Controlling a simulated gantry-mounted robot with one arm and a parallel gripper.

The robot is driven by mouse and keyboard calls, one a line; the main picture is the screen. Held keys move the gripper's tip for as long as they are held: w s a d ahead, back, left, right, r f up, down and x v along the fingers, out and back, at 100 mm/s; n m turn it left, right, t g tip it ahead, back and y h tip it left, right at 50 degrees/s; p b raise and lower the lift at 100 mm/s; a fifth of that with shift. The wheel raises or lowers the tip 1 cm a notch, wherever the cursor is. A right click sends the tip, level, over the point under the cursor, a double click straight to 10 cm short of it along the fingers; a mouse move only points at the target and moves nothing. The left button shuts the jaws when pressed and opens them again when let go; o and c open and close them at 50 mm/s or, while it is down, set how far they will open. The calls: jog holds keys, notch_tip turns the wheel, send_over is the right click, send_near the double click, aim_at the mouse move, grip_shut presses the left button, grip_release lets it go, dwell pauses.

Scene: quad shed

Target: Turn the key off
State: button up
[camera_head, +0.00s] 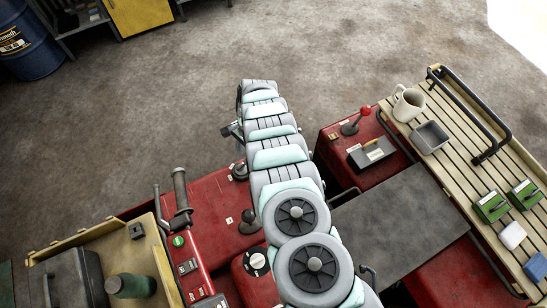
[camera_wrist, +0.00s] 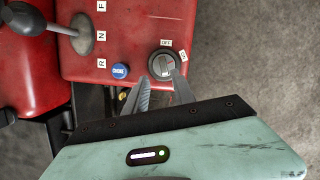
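The key switch (camera_wrist: 162,65) is a round dark knob with a grey face on a red panel (camera_wrist: 125,25) in the wrist view. An OFF label (camera_wrist: 166,43) is above it and an ON label (camera_wrist: 183,56) is to its upper right. The key's exact angle is hard to tell. My gripper (camera_wrist: 161,78) is open, with its two grey fingers apart and their tips at the lower edge of the switch. I cannot tell whether they touch it. In the head view my arm hides the switch and most of the gripper.
A blue CHOKE button (camera_wrist: 120,71) sits left of the switch, and a gear lever (camera_wrist: 80,35) stands beside R, N, F labels. In the head view a handlebar grip (camera_head: 181,190) is to the left, and a slatted rack (camera_head: 455,150) holds a mug (camera_head: 408,104) at right.

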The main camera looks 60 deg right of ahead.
aim_at(241, 164)
jog(key=b+x, duration=0.1)
jog(key=x, duration=0.1)
jog(key=b+x, duration=0.1)
jog(key=x, duration=0.1)
jog(key=b+x, duration=0.2)
jog(key=shift+w+f, duration=0.3)
jog(key=shift+w, duration=0.05)
jog(key=shift+c, duration=0.2)
grip_shut()
dwell(0.9)
